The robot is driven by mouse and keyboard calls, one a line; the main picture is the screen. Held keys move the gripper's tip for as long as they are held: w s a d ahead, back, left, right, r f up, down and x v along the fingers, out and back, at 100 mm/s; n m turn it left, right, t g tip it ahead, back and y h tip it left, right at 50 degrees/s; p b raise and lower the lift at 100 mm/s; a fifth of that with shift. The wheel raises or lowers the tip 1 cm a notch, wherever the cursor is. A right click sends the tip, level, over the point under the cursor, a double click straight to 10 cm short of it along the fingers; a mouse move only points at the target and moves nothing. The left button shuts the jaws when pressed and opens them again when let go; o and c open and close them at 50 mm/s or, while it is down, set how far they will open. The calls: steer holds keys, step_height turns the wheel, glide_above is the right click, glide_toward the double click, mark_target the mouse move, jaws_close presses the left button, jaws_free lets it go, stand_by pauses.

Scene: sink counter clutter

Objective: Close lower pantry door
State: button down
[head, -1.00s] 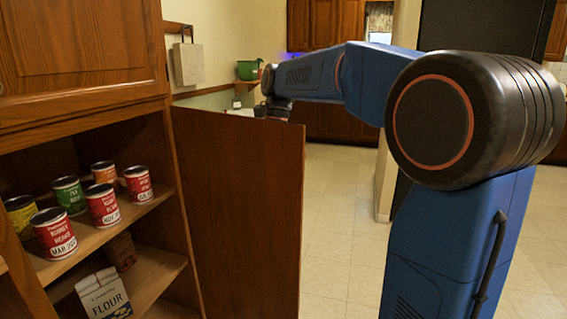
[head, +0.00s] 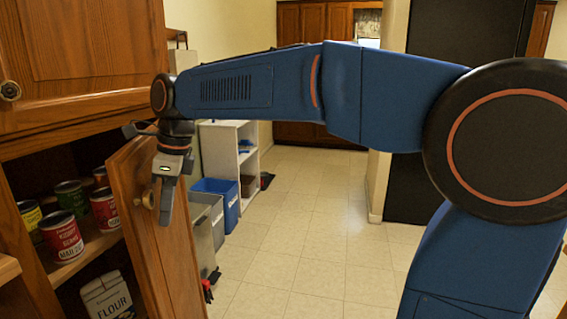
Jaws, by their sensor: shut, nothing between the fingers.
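The lower pantry door (head: 172,262) is partly open, angled across the front of the lower pantry, with its outer face and round knob (head: 148,199) turned toward the right. My gripper (head: 168,200) points down at the door's upper part, beside the knob and on the outer side. Its fingers are shut with nothing between them. Whether they touch the door I cannot tell. The lower pantry shelf (head: 88,246) shows to the left of the door, and the door hides part of the inside.
Several cans (head: 62,237) and a flour bag (head: 106,297) stand on the pantry shelves. The upper door (head: 80,50) is shut. Beyond the pantry are a blue bin (head: 217,200), a grey bin (head: 203,240) and a white shelf unit (head: 226,150). The tiled floor at right is clear.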

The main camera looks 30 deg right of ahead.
steer(key=w+a, duration=0.4)
steer(key=a, duration=0.7)
steer(key=shift+a+m, duration=0.25)
steer(key=shift+m, duration=0.05)
steer(key=shift+w, duration=0.1)
steer(key=v, duration=1.7)
steer(key=s+d+f+n+t, duration=0.1)
steer(key=s+d+f+n, duration=0.25)
steer(key=d, duration=0.65)
steer(key=s+d+f+n+t+h, duration=0.1)
steer(key=s+d+f+n, duration=0.8)
steer(key=f, duration=0.5)
steer(key=s+d+f+n+t+h, duration=0.1)
steer(key=s+d+f+n+t, duration=0.1)
steer(key=s+d+f+n, duration=0.7)
steer(key=s+d+f, duration=0.4)
steer(key=d+f, duration=0.1)
steer(key=f, duration=0.1)
steer(key=shift+d+h, duration=0.4)
